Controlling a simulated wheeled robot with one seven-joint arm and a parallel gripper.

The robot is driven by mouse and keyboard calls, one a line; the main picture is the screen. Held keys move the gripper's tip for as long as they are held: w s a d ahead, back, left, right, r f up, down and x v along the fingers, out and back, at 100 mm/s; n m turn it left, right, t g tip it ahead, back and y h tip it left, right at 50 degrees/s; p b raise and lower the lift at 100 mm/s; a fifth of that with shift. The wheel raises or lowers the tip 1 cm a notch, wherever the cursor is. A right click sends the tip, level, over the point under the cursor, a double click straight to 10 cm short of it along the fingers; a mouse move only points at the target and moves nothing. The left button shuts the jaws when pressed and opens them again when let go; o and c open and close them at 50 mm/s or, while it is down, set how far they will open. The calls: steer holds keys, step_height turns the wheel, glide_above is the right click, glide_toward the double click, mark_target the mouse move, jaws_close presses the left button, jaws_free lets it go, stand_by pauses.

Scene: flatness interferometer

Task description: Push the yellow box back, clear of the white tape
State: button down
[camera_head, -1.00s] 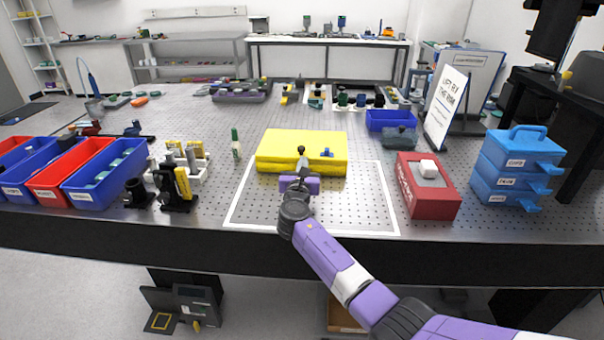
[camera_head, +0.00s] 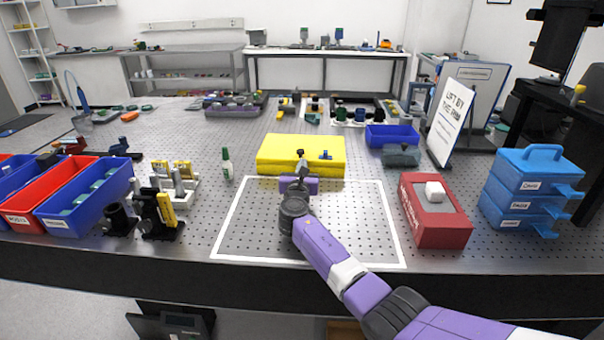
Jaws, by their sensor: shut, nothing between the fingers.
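The yellow box (camera_head: 280,150) lies flat on the perforated table, at the back edge of the white tape outline (camera_head: 391,222). Its front lower edge lies very close to the back strip of tape; I cannot tell whether a gap separates them. A small blue piece (camera_head: 326,155) sits on the box. My gripper (camera_head: 301,160) is shut and empty at the middle of the box's front side and overlaps it in the picture. Contact is hard to make out. My wrist hides part of the back tape and the outlined area.
A red box (camera_head: 436,222) with a white piece on top stands right of the outline, beside blue stacked drawers (camera_head: 520,190). A green-white bottle (camera_head: 226,165) stands left of the yellow box. A blue bin (camera_head: 391,136) is behind right. Bare table lies directly behind the box.

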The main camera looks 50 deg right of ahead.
steer(key=x, duration=0.1)
steer(key=b+x, duration=0.2)
steer(key=shift+d+f, duration=0.2)
steer(key=shift+f, duration=0.05)
steer(key=shift+w+d+r+b, duration=0.2)
steer(key=shift+w+d+b, duration=0.25)
steer(key=shift+d, duration=0.05)
steer(key=shift+s+a, duration=0.1)
steer(key=shift+a, duration=0.05)
